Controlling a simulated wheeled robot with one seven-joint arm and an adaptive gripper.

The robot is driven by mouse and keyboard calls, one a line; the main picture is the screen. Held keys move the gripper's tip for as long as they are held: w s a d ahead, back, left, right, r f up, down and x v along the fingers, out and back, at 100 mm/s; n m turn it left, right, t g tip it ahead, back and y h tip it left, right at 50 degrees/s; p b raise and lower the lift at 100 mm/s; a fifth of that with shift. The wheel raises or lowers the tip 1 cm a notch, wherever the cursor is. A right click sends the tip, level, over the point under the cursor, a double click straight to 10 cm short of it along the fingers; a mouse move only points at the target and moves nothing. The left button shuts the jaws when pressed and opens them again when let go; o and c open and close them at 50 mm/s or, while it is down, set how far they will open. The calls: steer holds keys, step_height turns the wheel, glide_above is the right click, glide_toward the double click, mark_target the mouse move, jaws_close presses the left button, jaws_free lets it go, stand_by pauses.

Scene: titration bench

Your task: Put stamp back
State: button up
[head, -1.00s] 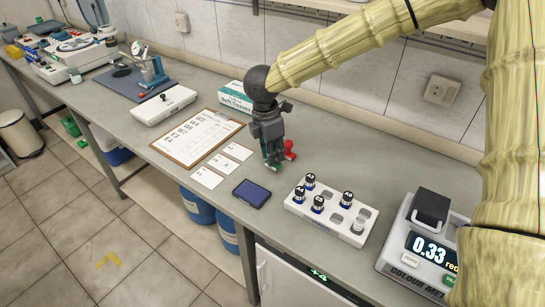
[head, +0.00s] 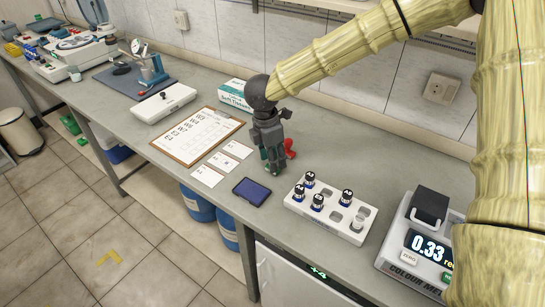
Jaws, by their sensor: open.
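My gripper (head: 271,165) points down at the bench behind the blue ink pad, its fingers just above or at the bench top. It is open. A small red object (head: 290,147), possibly the stamp or its rest, stands on the bench right beside the fingers, partly hidden by them. I cannot tell whether they touch it. No stamp shows clearly between the fingers. The dark blue ink pad (head: 252,191) lies flat near the bench's front edge.
Small white cards (head: 207,176) and a clipboard (head: 187,152) lie left of the gripper. A tissue box (head: 234,95) stands behind. A white vial rack (head: 296,208) and a colour meter (head: 395,263) stand to the right.

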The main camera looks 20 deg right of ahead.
mark_target(268, 168)
steer(key=shift+r, duration=0.1)
step_height(268, 168, up, 12)
steer(key=a+b, duration=0.1)
steer(key=shift+a, duration=0.2)
steer(key=shift+s+a, duration=0.1)
stand_by(0.4)
